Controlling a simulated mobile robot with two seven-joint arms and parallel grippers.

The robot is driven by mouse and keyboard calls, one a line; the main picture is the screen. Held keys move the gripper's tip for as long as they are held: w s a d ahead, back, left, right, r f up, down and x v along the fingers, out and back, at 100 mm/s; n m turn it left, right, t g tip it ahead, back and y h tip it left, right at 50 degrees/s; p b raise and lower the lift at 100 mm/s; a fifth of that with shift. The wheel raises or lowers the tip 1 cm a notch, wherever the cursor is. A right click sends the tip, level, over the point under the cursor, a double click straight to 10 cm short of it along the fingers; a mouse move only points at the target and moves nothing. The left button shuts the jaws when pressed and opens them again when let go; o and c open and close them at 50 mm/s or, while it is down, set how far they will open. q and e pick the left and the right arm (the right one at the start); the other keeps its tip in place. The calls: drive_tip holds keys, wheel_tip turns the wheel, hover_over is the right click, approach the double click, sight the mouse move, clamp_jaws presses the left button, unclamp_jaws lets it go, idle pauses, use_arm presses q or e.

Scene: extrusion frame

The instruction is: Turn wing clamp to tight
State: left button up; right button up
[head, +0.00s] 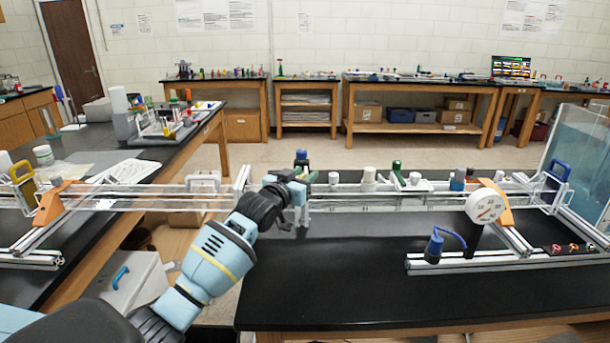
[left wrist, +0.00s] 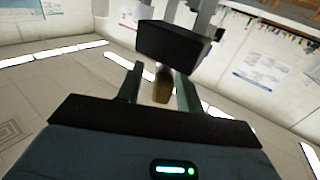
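My left gripper (head: 298,192) is at the frame's rail, near the middle of the head view. In the left wrist view its two fingers (left wrist: 159,90) stand apart. A small brown-gold piece (left wrist: 162,88) lies between them in that picture, with a gap on each side; I cannot tell its depth. A dark block (left wrist: 172,45) shows just beyond the fingertips. I cannot make out the wing clamp for certain; the gripper and wrist cover that part of the rail. My right gripper is out of view.
The long clear rail (head: 150,202) runs left and right across two black benches. Green-handled fittings (head: 397,172), white knobs (head: 368,175), a round dial gauge (head: 486,206) and a blue-handled part (head: 434,246) stand to the right. The black benchtop (head: 340,285) in front is clear.

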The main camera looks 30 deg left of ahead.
use_arm(q)
drive_tip(key=s, duration=0.7)
drive_tip(key=shift+w, duration=0.1)
idle(0.5)
